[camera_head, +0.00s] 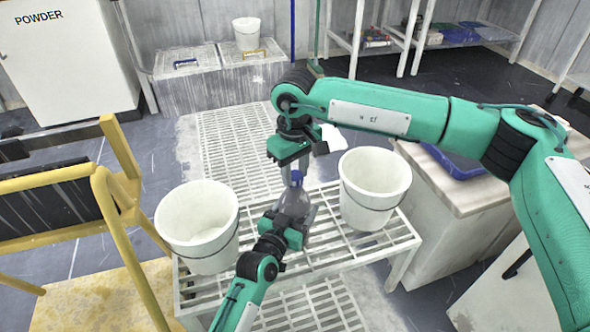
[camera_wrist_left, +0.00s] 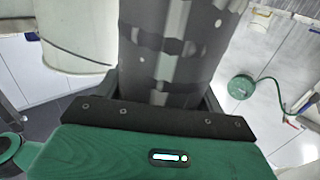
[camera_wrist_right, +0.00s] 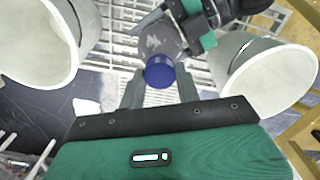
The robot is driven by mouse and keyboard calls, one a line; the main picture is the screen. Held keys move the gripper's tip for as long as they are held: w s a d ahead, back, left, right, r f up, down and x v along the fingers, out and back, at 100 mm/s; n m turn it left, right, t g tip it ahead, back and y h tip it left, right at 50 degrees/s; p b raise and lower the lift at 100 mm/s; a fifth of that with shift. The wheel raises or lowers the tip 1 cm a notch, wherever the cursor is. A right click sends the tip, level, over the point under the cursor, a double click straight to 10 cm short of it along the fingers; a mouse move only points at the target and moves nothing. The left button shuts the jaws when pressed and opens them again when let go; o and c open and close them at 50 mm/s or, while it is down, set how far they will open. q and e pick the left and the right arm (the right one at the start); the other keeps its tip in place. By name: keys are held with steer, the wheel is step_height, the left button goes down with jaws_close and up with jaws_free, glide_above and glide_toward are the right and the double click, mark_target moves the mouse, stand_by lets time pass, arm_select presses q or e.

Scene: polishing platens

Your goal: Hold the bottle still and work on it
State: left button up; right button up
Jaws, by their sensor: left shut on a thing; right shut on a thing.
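The bottle (camera_head: 296,195) is grey and translucent with a blue cap (camera_head: 297,176). It stands upright between two white buckets on the slatted rack. My left gripper (camera_head: 293,208) is shut around its body from the front; the bottle (camera_wrist_left: 165,45) fills the middle of the left wrist view. My right gripper (camera_head: 298,172) reaches down from above and is shut on the cap. In the right wrist view the blue cap (camera_wrist_right: 159,73) sits between the fingers of my right gripper (camera_wrist_right: 159,88). The bottle's lower part is hidden by my left gripper in the head view.
A white bucket (camera_head: 199,250) stands close on the left and another (camera_head: 374,208) on the right of the slatted rack (camera_head: 340,262). A yellow frame (camera_head: 118,228) is at the left. A worktop with a blue tray (camera_head: 455,160) is at the right.

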steer(key=shift+r, duration=0.25)
steer(key=shift+r, duration=0.85)
steer(key=shift+r, duration=2)
arm_select(q)
steer(key=o, duration=1.9)
steer(key=shift+o, duration=0.2)
